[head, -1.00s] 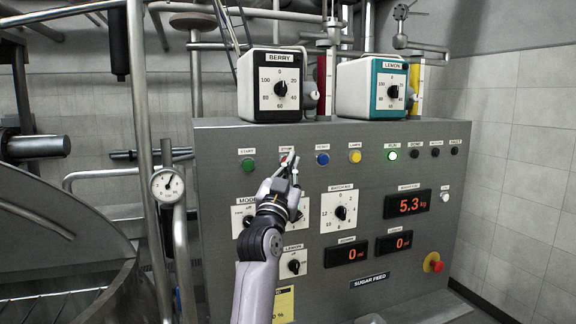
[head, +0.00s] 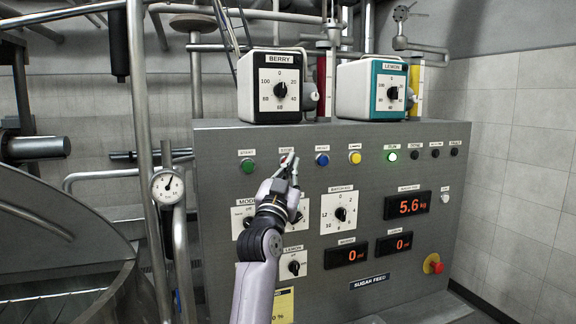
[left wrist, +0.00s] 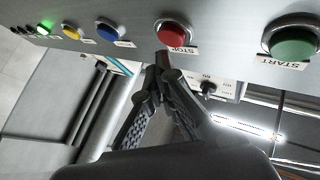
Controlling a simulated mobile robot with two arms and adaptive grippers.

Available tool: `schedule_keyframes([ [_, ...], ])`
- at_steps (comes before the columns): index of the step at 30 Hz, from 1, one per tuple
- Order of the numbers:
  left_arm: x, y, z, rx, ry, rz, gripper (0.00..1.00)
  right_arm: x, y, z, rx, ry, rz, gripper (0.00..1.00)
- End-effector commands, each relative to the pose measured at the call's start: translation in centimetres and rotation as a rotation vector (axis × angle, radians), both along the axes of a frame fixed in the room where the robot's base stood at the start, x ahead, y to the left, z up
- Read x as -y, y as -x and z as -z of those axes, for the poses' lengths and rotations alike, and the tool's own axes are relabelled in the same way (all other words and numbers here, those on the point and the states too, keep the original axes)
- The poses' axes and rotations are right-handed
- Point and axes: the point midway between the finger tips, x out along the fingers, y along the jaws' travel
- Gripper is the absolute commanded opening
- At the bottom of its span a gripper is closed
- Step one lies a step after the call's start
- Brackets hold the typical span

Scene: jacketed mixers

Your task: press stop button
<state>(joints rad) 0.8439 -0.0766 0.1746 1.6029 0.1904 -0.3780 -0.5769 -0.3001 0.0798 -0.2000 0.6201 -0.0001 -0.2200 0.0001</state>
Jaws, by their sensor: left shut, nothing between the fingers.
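The red stop button (left wrist: 171,34) sits on the grey panel in the left wrist view, with a STOP label beside it. In the head view the stop button (head: 286,161) is mostly hidden behind my left gripper (head: 292,170). My left gripper's closed fingertips (left wrist: 162,62) are just below the button in the left wrist view; I cannot tell whether they touch it. The left gripper is shut and empty. My right gripper is not in view.
The green start button (head: 248,165) and blue button (head: 322,159) flank the stop button. The yellow button (head: 355,157) and lit green run lamp (head: 393,155) are further right. A red emergency knob (head: 433,263) sits low right. A gauge (head: 168,187) stands left.

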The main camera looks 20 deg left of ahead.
Motion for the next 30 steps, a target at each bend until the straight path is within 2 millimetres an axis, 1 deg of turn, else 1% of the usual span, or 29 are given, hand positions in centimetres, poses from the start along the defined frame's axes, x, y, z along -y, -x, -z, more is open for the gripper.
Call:
schedule_keyframes([
  [13, -0.03, -0.03, 0.00, 0.000, 0.000, 0.000, 0.00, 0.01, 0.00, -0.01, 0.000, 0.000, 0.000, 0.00],
  [21, -0.57, -0.58, -0.09, 0.001, 0.000, 0.000, 0.00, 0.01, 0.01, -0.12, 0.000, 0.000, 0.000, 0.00],
  [30, -0.57, -0.61, -0.06, 0.000, 0.000, 0.000, 0.00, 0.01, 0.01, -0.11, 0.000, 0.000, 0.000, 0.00],
])
